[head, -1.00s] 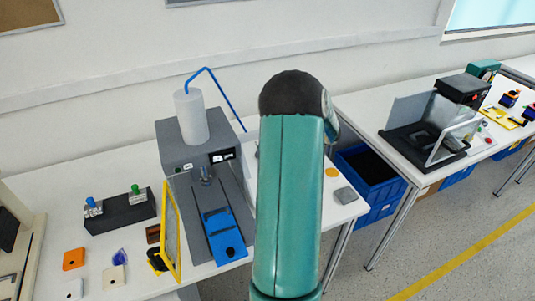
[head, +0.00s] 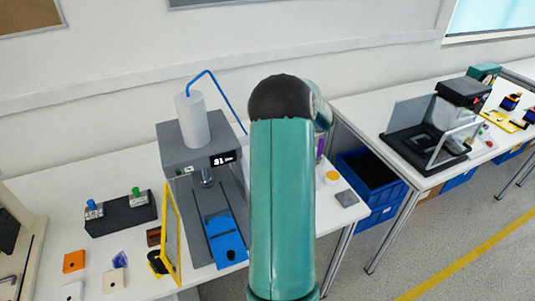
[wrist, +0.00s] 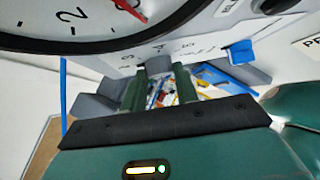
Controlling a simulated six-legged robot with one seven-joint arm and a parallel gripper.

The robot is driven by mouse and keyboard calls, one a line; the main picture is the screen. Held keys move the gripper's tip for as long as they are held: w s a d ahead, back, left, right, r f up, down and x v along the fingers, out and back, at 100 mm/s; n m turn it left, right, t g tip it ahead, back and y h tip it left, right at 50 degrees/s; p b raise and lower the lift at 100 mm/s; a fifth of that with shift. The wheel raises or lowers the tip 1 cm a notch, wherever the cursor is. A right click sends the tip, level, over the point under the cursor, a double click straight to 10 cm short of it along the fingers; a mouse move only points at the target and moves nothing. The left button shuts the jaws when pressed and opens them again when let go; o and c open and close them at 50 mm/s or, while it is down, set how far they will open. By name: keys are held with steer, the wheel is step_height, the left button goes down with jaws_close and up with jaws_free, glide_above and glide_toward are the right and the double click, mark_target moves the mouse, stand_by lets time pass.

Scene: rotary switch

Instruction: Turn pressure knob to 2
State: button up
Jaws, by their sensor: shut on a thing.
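In the wrist view my gripper (wrist: 160,86) has its two green fingers pointing up at a white panel (wrist: 200,38) with printed numbers, a 4 among them. The fingers stand a little apart, shut on the pressure knob; its body and pointer are mostly hidden at the fingertips, so I cannot read its setting. A round black-rimmed gauge (wrist: 85,20) with a white face, a 2 and a red needle fills the upper left. In the head view my green arm hides the gripper and the knob.
A grey press (head: 185,150) with a white cylinder, blue hose and lit display stands left of my arm. A yellow frame (head: 172,235) and a black block (head: 120,213) are further left. A blue bin (head: 370,180) is on the right. A blue piece (wrist: 241,52) sits near the panel.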

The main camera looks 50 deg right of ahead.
steer(key=o, duration=1)
steer(key=shift+w, duration=0.15)
steer(key=v, duration=1.3)
steer(key=shift+s+d+r, duration=0.2)
steer(key=shift+s+d, duration=0.05)
steer(key=shift+s, duration=0.05)
